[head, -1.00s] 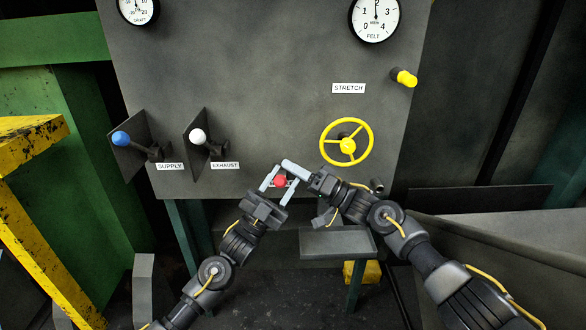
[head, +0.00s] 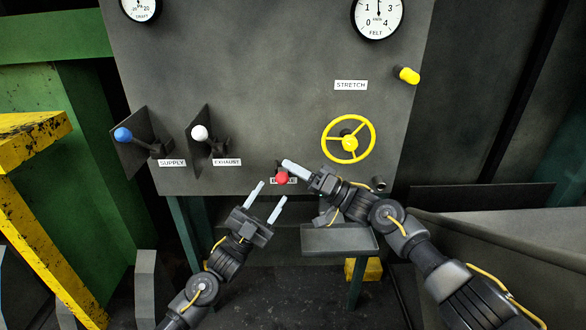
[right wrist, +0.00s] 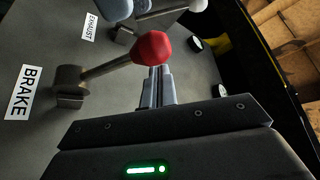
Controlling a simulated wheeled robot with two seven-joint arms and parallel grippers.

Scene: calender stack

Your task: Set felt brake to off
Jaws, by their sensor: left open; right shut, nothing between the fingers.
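The felt brake is a lever with a red knob (head: 282,178) low on the grey panel, partly in front of its label. In the right wrist view the red knob (right wrist: 152,47) sits on a metal rod beside the BRAKE label (right wrist: 22,92). My right gripper (head: 286,164) is shut and empty, its fingertips just above the knob; in the right wrist view its fingers (right wrist: 158,85) lie close beside the knob. Whether they touch it I cannot tell. My left gripper (head: 268,191) is open and empty, below and left of the knob, apart from it.
The blue supply lever (head: 123,134) and white exhaust lever (head: 199,132) stand to the left on the panel. The yellow handwheel (head: 349,140) is right of the knob, above my right forearm. A grey tray (head: 340,240) juts out below the panel.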

